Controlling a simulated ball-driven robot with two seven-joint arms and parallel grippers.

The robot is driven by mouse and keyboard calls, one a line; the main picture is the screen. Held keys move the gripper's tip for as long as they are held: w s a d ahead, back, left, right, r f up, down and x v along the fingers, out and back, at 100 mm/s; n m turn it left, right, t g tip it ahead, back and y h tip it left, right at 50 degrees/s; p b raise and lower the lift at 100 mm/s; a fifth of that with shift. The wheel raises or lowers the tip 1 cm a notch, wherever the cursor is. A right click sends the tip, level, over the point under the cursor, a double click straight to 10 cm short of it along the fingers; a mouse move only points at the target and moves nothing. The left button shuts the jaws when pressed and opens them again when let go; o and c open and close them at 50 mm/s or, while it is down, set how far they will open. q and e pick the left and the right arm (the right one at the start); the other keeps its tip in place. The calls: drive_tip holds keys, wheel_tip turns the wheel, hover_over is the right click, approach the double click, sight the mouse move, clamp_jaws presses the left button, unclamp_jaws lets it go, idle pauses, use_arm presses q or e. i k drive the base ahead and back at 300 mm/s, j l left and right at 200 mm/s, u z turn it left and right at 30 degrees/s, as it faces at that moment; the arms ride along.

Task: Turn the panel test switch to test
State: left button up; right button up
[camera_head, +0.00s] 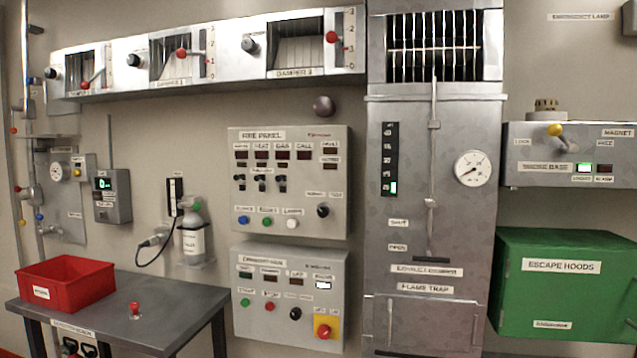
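The fire panel (290,222) is a light grey box on the wall at the middle of the head view. A black rotary knob (322,210) sits at its lower right, with two small labels above it, too blurred to read surely. It looks like the test switch; I cannot tell which way it points. Several black toggle switches sit left of it in the panel's middle. A blue button (243,221), a green button (266,222) and a white button (292,223) line the panel's bottom. Neither of my grippers is in view.
A second grey panel (262,325) with a red knob on yellow (324,328) hangs directly below. The flame trap column (465,220) stands close on the right. A dark table (170,308) with a red bin (66,284) stands at lower left. A dark round knob (323,105) sits above.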

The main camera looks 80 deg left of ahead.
sight(324, 211)
drive_tip(key=j+u, duration=0.1)
drive_tip(key=u, duration=2.8)
